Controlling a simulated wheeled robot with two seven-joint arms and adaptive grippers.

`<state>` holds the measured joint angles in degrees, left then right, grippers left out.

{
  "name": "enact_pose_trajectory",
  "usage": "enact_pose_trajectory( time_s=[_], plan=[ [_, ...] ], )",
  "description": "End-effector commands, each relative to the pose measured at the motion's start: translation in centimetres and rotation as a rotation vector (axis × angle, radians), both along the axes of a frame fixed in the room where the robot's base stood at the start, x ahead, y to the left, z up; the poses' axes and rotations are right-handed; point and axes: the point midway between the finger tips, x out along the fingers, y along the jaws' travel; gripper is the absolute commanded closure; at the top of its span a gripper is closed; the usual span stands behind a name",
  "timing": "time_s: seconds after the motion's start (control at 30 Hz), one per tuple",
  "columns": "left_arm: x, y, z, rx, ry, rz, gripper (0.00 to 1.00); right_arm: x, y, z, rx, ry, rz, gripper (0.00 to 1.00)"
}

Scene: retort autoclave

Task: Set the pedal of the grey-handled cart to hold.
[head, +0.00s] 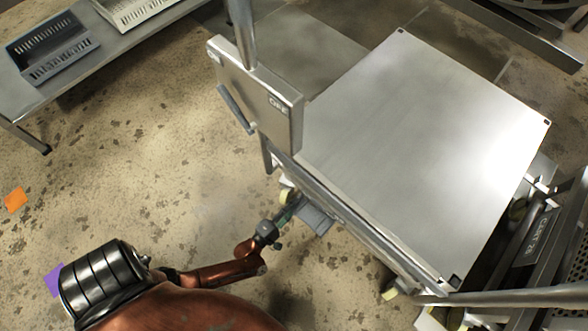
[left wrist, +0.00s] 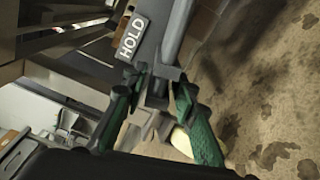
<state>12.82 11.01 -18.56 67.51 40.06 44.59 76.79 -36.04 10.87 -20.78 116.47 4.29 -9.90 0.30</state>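A grey pedal (head: 314,219) sticks out low at the near left side of a large metal-topped cart (head: 420,150). In the left wrist view the pedal (left wrist: 178,30) is large and close, with a white HOLD label (left wrist: 132,38). My left gripper (head: 284,222) is at the pedal, low beside the cart. In the left wrist view its green-padded fingers (left wrist: 155,92) stand apart, on either side of the pedal's near end. Whether they touch it cannot be told. The cart's top hides the far side of the pedal. My right gripper is not in view.
A metal box (head: 262,95) on a post stands beside the cart's top. A bench (head: 75,75) with a grey crate (head: 52,47) is at the upper left. Another unit marked CART (head: 535,235) stands at the right. The floor at the left is mostly clear.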

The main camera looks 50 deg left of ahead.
Motion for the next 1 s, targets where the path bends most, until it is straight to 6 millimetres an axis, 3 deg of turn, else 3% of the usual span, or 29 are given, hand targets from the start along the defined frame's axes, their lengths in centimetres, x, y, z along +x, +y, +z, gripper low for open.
enact_pose_trajectory(
  time_s=[0.17,0.6,0.8,1.0],
  plan=[
    [-2.0,-0.1,-0.1,0.000,0.003,0.000,0.74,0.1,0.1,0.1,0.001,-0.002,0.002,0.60],
    [-10.4,-0.5,-0.1,-0.001,0.003,-0.001,0.74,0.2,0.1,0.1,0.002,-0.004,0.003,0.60],
    [-11.8,-0.6,0.0,-0.001,0.001,-0.001,0.74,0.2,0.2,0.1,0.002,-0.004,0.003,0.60],
    [-11.9,-0.6,0.0,-0.001,0.001,-0.001,0.74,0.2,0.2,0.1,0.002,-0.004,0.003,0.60]
  ],
)
